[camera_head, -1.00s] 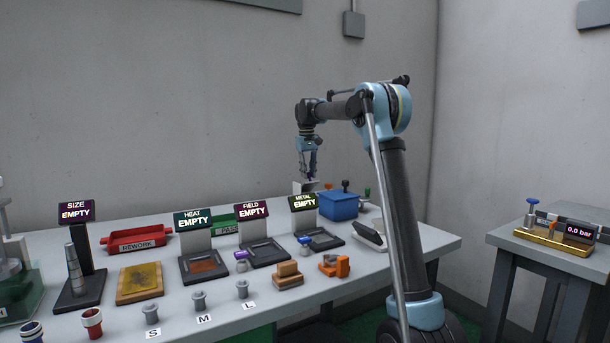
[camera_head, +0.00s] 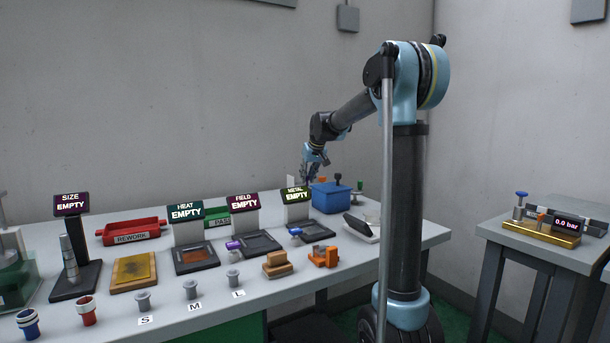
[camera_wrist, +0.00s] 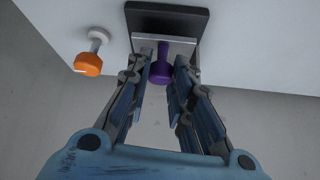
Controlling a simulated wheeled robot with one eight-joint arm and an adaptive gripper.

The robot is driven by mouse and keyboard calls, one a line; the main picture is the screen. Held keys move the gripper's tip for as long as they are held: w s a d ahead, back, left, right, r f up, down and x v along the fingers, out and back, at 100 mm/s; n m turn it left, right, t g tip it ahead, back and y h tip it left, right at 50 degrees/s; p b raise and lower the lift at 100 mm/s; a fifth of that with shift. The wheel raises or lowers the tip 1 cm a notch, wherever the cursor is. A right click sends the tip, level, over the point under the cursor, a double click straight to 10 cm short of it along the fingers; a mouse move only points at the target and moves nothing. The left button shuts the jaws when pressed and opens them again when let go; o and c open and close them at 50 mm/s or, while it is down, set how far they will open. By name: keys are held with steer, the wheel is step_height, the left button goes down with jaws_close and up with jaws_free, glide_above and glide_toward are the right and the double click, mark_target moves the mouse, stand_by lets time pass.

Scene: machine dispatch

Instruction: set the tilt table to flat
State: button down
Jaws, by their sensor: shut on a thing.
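In the wrist view my gripper (camera_wrist: 163,58) has its two fingers on either side of a purple handle (camera_wrist: 161,70), shut on it. The handle stands out from a pale plate (camera_wrist: 180,45) joined to a dark base (camera_wrist: 167,20), near the edge of the pale tabletop. I take this to be the tilt table; its tilt cannot be read clearly. In the head view my gripper (camera_head: 311,176) is at the back of the bench, behind the METAL display (camera_head: 297,193). A narrow white piece (camera_head: 291,183) shows beside it; the handle is hidden there.
An orange-capped knob (camera_wrist: 88,63) stands left of the gripper in the wrist view. Several stations and small parts cover the bench.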

steer(key=shift+s+d+f+t+y, duration=0.25)
steer(key=shift+s+f+t, duration=0.2)
steer(key=shift+f+t, duration=0.25)
steer(key=c, duration=1.4)
jaws_free()
steer(key=shift+r, duration=0.1)
steer(key=v, duration=1.1)
steer(key=shift+s+d+r, duration=0.2)
steer(key=shift+s+d, duration=0.05)
